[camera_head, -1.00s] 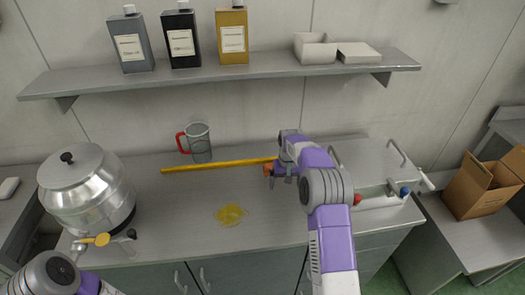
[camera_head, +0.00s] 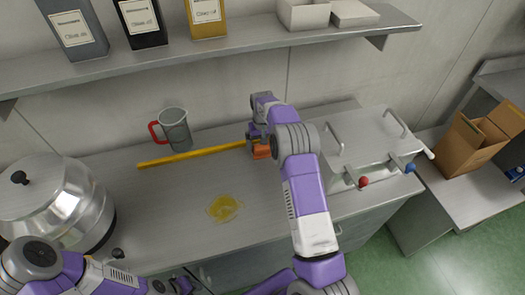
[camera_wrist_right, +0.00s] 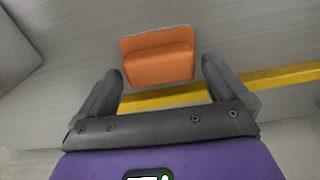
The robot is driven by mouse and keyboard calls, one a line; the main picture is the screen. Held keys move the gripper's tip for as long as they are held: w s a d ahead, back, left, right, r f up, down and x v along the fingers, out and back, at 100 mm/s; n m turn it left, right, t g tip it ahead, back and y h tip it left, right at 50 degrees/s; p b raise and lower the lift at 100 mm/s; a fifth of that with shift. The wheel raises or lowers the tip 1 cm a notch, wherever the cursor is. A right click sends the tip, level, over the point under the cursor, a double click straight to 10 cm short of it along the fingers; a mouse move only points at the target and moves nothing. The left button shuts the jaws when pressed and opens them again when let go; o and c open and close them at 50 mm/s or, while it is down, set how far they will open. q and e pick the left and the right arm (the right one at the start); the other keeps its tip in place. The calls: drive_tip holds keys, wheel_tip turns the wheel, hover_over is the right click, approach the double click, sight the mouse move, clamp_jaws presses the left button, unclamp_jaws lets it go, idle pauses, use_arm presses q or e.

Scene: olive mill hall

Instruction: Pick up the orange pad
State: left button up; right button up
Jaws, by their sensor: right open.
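The orange pad (camera_head: 261,152) lies on the counter, partly hidden by my right gripper in the head view. In the right wrist view the orange pad (camera_wrist_right: 158,56) shows whole, a block with a raised back edge, beyond and between the fingertips. My right gripper (camera_head: 256,138) is over the counter at the pad. In the wrist view its two fingers (camera_wrist_right: 158,75) are apart, with nothing gripped. My left arm shows at the lower left of the head view, but its fingertips cannot be made out clearly.
A yellow bar (camera_head: 190,154) lies along the counter beside the pad. A clear jug with a red handle (camera_head: 176,130), a yellow puddle (camera_head: 224,207) and a steel urn (camera_head: 55,205) are to the left. A steel lidded unit (camera_head: 362,145) stands right. A shelf (camera_head: 200,55) runs above.

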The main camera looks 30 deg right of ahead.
drive_tip(key=shift+f, duration=0.5)
drive_tip(key=c, duration=0.8)
wheel_tip(320, 180, up, 10)
drive_tip(key=shift+r+p, duration=0.1)
drive_tip(key=shift+p, duration=0.45)
